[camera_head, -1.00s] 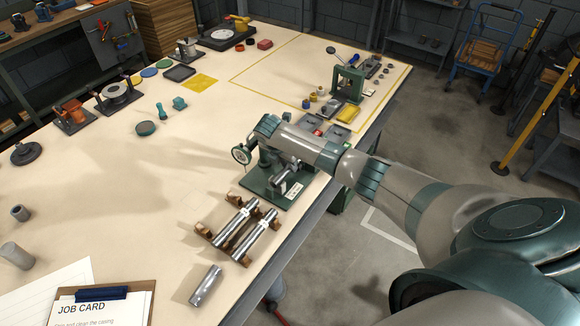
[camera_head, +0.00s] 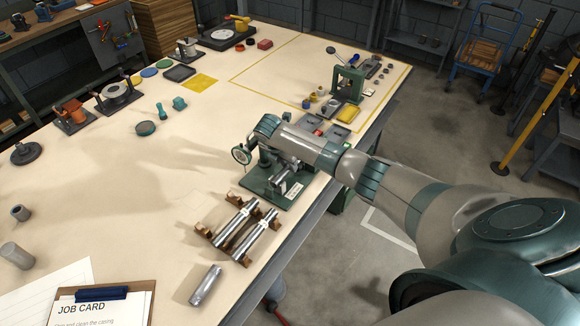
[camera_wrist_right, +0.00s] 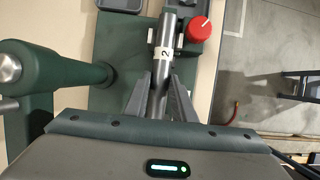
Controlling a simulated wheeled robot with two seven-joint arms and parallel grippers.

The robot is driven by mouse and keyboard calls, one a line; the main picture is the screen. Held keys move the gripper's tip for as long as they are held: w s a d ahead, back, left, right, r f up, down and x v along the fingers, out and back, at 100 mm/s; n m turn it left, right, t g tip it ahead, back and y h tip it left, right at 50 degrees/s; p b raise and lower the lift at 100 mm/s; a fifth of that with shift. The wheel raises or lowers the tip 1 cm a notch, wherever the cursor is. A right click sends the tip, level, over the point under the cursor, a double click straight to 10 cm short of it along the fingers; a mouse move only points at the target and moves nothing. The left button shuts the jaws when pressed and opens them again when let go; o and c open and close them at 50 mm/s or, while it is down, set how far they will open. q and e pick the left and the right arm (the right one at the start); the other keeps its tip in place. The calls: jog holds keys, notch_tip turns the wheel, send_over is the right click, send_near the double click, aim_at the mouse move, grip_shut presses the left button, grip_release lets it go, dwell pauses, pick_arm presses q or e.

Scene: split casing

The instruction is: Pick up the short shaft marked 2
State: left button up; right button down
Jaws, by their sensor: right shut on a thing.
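The short shaft marked 2 (camera_wrist_right: 163,60) is a grey metal rod with a white label reading 2, seen in the right wrist view. My right gripper (camera_wrist_right: 160,88) is shut on it, with one finger on each side below the label. The shaft's lower end is hidden by the gripper body. I cannot tell whether the shaft still touches the fixture. My left gripper is not in view.
A red knob (camera_wrist_right: 199,29) stands close right of the shaft, and a green post (camera_wrist_right: 80,73) stands to the left. Two long shafts lie on a brown rack (camera_head: 218,241). A loose metal cylinder (camera_head: 206,286) lies in front.

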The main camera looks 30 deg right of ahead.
jog(key=shift+w+r, duration=0.1)
jog(key=shift+r, duration=0.05)
jog(key=shift+r+b, duration=0.55)
jog(key=shift+r, duration=0.2)
notch_tip(320, 180, up, 2)
jog(key=shift+d+r+b, duration=0.1)
jog(key=shift+r+b, duration=0.1)
jog(key=shift+b, duration=0.4)
jog(key=s+d+r+b, duration=0.3)
jog(key=s+d+r, duration=0.2)
jog(key=s, duration=0.5)
jog(key=shift+s+d+r, duration=0.15)
jog(key=shift+d+r, duration=0.05)
jog(key=shift+r, duration=0.75)
jog(key=shift+p, duration=0.6)
